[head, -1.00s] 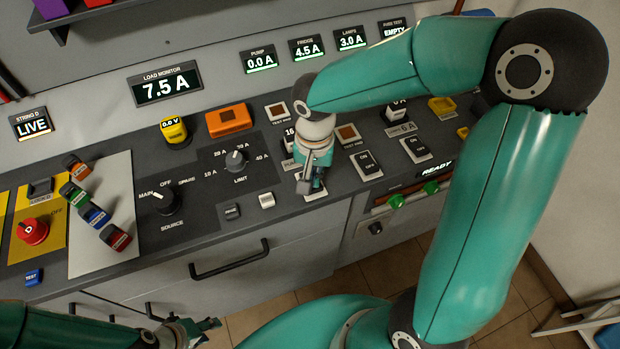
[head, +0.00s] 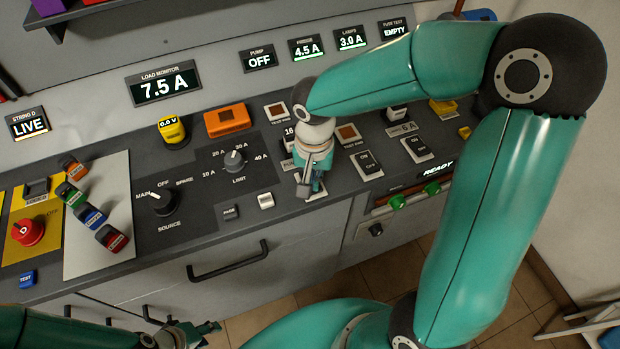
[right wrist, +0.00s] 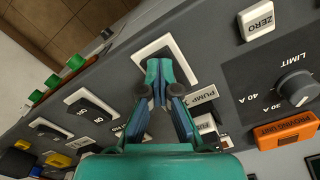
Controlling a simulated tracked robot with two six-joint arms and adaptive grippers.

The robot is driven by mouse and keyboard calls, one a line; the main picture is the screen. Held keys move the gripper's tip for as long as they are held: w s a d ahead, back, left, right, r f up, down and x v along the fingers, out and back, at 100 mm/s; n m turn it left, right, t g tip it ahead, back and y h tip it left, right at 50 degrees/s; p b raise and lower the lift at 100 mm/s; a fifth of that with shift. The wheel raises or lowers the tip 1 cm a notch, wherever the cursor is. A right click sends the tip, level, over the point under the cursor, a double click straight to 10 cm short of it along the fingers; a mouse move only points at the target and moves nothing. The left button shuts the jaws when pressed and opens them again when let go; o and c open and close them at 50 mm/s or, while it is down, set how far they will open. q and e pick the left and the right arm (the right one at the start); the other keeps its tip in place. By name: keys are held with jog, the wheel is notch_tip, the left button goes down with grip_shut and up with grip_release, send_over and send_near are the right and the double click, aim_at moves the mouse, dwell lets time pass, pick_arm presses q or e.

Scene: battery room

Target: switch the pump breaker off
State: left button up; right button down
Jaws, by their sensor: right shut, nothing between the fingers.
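The pump breaker is a dark rocker in a white frame on the counter; in the right wrist view its frame (right wrist: 185,46) shows around my right gripper (right wrist: 163,92), beside a PUMP label (right wrist: 203,94). In the head view my right gripper (head: 310,186) is down at the breaker and hides most of it. The gripper is shut and empty, its tips over or against the rocker; contact is unclear. The pump display (head: 260,60) reads OFF. My left gripper (head: 200,330) is low in front of the counter, away from the breaker; its jaw state is unclear.
Two similar ON/OFF breakers (head: 367,164) (head: 416,149) stand to the right. The fridge display (head: 306,48) reads 4.5 A, the lamps display (head: 350,38) 3.0 A and the load monitor (head: 163,84) 7.5 A. A zero button (head: 266,201) and limit knob (head: 235,160) are left of the gripper.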

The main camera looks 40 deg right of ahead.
jog(key=shift+r, duration=0.1)
jog(key=shift+r+p, duration=2.45)
jog(key=shift+r, duration=0.95)
